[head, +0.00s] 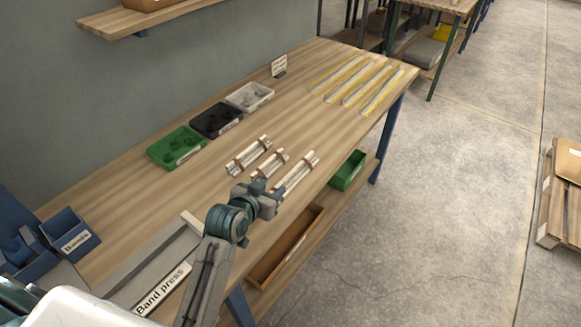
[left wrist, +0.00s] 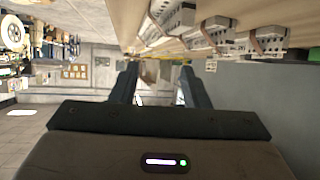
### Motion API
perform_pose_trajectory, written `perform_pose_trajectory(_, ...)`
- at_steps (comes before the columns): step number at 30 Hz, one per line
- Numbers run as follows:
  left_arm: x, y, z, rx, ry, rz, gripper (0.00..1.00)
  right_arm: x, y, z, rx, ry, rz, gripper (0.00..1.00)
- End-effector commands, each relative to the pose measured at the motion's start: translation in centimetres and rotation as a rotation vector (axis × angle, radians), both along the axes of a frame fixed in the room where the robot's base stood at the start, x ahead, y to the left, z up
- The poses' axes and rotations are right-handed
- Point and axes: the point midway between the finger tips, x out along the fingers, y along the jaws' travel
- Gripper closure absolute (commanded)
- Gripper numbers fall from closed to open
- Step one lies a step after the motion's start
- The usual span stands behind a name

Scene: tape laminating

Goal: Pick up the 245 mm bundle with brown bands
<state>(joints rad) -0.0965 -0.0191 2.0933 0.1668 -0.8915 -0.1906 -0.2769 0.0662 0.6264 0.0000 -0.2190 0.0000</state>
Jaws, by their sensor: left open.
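Three bundles of pale strips lie side by side on the wooden workbench (head: 130,185): a left bundle (head: 248,155), a shorter middle bundle (head: 270,164) and a right bundle (head: 297,173). Brown bands show on the left and middle ones; the right one's band colour is hard to tell. I cannot read which is 245 mm. My left gripper (head: 264,196) is at the near ends of the middle and right bundles, apart from them as far as I can see. In the left wrist view its fingers (left wrist: 158,85) are open and empty, with banded bundles (left wrist: 212,32) along the top. My right gripper is out of view.
Green (head: 177,146), black (head: 216,119) and white (head: 249,96) trays stand behind the bundles. Yellow-marked strips (head: 358,82) lie at the far end. The band press (head: 150,265) and a blue bin (head: 70,233) are near left. A green bin (head: 348,170) sits on the lower shelf.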

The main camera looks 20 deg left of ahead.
Motion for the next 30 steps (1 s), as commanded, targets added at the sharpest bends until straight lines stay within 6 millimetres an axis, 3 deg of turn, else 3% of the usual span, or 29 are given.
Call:
perform_pose_trajectory(6, 3.0, -0.5, -1.2, -0.003, -0.002, 0.000, 0.58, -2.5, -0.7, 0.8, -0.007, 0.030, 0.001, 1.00)
perform_pose_trajectory(12, 4.7, -0.7, -2.1, -0.002, -0.002, 0.000, 0.58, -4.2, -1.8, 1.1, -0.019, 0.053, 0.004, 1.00)
perform_pose_trajectory(23, 7.9, -1.2, -3.8, -0.002, -0.001, 0.000, 0.58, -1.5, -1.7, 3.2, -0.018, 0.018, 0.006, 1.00)
perform_pose_trajectory(30, 9.2, -1.4, -4.7, 0.000, -0.002, 0.000, 0.58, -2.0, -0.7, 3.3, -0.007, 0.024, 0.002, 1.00)
